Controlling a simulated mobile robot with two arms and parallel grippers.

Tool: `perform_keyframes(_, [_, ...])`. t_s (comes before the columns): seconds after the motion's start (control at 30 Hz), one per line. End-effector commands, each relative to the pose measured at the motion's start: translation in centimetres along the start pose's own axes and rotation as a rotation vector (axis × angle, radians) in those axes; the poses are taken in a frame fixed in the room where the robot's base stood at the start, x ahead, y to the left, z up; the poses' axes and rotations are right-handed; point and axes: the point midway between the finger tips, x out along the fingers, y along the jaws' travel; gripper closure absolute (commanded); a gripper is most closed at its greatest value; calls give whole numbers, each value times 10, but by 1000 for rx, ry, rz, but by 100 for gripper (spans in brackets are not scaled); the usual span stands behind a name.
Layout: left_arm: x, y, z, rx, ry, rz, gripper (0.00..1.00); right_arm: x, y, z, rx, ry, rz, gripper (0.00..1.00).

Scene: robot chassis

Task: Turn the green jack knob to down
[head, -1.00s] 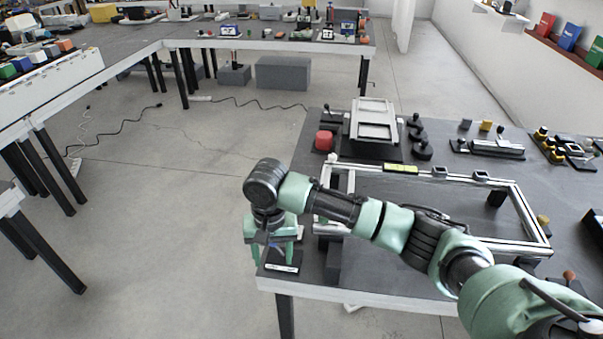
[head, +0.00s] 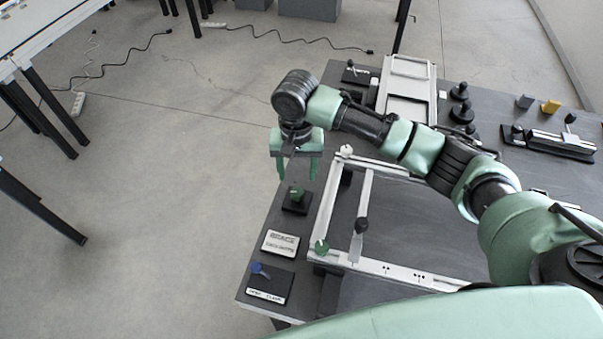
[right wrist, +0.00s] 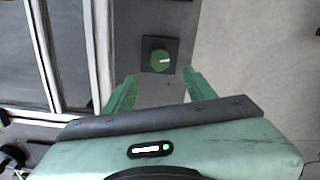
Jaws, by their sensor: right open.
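The green jack knob (head: 297,196) sits on a small black square plate near the left edge of the dark table. In the right wrist view the round green knob (right wrist: 159,61) has a white mark pointing to the right. My right gripper (head: 297,174) points down just above the knob, its fingers apart and empty. In the right wrist view the two green fingertips of the gripper (right wrist: 162,86) lie to either side and below the knob in the picture, not touching it. My left gripper is not in view.
A silver frame (head: 390,268) stands right of the knob, with another green knob (head: 321,247) at its near corner. A white label plate (head: 281,242) and a plate with a blue knob (head: 260,269) lie nearer. Open floor (head: 180,200) is left of the table.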

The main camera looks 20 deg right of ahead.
Motion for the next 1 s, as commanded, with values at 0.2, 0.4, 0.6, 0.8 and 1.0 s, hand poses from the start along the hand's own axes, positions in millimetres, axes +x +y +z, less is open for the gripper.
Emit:
perform_keyframes(0.2, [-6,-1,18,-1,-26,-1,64,34,1,1,1,-3,3,45])
perform_keyframes(0.4, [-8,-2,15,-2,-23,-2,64,62,1,1,1,-2,3,45])
perform_keyframes(0.6, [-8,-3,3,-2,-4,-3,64,71,1,0,0,0,2,45])
perform_keyframes(0.8, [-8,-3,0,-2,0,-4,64,71,1,0,0,1,1,45])
perform_keyframes(1.0, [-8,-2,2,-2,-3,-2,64,71,1,0,0,0,1,100])
